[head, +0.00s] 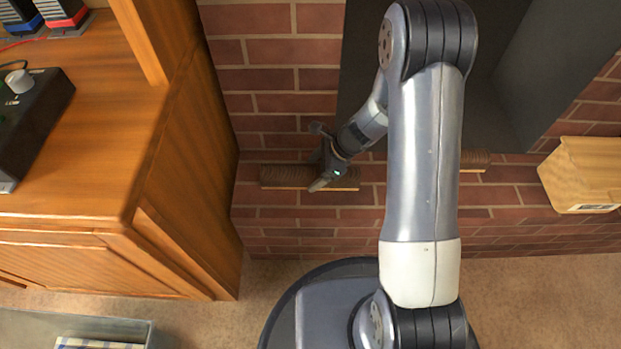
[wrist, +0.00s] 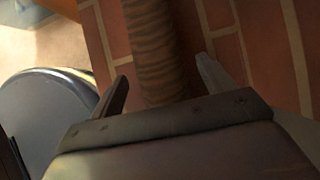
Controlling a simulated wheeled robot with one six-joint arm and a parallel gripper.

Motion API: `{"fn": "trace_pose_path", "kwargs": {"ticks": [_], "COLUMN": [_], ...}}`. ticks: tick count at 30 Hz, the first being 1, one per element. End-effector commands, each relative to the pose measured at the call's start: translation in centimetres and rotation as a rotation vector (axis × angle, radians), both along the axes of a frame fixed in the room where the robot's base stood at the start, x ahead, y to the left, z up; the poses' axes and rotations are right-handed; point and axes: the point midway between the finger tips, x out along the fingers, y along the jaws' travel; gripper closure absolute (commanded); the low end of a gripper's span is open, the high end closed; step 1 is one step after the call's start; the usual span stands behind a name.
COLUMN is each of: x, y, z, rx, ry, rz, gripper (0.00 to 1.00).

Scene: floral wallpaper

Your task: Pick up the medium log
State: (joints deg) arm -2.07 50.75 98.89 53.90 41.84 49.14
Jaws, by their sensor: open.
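A brown, ridged log (head: 285,175) lies lengthwise on the brick hearth, left of my arm in the head view. A second log (head: 476,159) shows right of my arm, partly hidden behind it. I cannot tell from their sizes which is the medium one. My gripper (head: 324,166) is at the left log, over its right half. In the wrist view my gripper (wrist: 163,80) is open, and a log (wrist: 155,45) runs between its two fingers. A gap shows on the right side; I cannot tell whether the left finger touches it.
A dark fireplace opening (head: 520,70) stands behind the hearth. A wooden cabinet (head: 190,160) rises close on the left, with a dark control box (head: 35,120) on top. A light wooden box (head: 583,172) sits at the right on the hearth. Carpet (head: 540,300) lies clear in front.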

Motion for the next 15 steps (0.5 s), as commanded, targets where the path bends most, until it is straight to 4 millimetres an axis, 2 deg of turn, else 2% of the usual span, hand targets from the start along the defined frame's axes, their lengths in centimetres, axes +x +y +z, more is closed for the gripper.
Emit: {"fn": "trace_pose_path", "kwargs": {"ticks": [1,4,12,15], "x": [0.1,0.1,0.1,0.1], "y": [0.3,1.1,1.4,1.4], "z": [-1.3,-2.4,-2.5,-2.5], "rx": [0.000,0.000,0.000,0.000], "ry": [0.000,0.001,-0.001,-0.001], "rz": [0.001,0.001,-0.001,-0.001], "gripper": [0.23,0.23,0.23,0.31]}}
